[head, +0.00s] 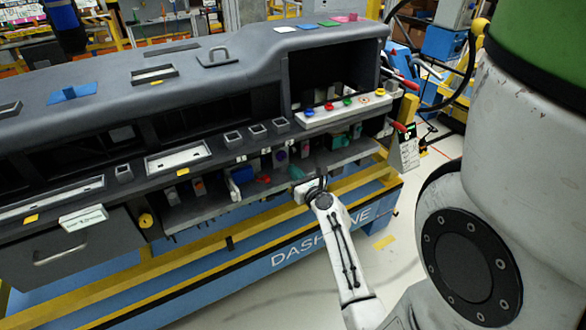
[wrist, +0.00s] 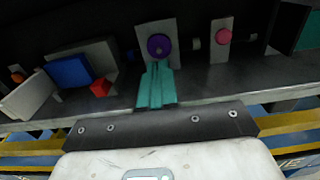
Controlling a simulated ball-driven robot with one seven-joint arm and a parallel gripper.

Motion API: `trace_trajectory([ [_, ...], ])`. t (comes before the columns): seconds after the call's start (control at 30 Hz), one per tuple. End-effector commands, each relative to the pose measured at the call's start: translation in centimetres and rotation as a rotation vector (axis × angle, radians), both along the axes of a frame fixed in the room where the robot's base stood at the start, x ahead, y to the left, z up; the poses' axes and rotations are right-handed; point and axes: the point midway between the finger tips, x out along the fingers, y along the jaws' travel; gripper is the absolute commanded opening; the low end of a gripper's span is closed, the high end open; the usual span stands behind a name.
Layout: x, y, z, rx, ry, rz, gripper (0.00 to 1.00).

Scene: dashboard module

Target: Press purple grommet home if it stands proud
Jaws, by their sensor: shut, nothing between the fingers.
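The purple grommet (wrist: 159,45) is a round purple piece with a darker centre on an upright grey plate (wrist: 170,27) in the wrist view. It also shows as a small purple spot in the head view (head: 281,156). I cannot tell whether it stands proud of the plate. My gripper (wrist: 158,68) has teal fingers, shut together and empty. The fingertips point at the plate and appear just below the grommet. Whether they touch the plate is unclear. In the head view, my gripper (head: 296,173) is at the front of the lower shelf.
A pink round piece on a grey plate (wrist: 221,38) stands to the right. A blue block (wrist: 69,71) and a red piece (wrist: 100,88) lie to the left. Above the lower shelf, a white strip (head: 340,108) carries several coloured knobs. A yellow rail (head: 262,213) runs along the front.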

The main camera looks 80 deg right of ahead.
Motion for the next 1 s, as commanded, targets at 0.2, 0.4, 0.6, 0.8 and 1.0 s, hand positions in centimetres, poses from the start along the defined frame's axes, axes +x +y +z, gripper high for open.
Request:
trace_trajectory([
  [0.2,-2.0,2.3,-0.2,0.002,0.001,-0.001,0.0],
  [0.4,-4.0,4.7,-0.1,0.001,0.001,0.0,0.0],
  [0.6,-5.4,6.2,-0.1,0.0,0.0,-0.001,0.0],
  [0.8,-5.6,6.5,0.0,0.0,0.0,-0.001,0.0],
  [1.0,-5.6,6.5,0.0,0.0,0.0,-0.002,0.0],
])
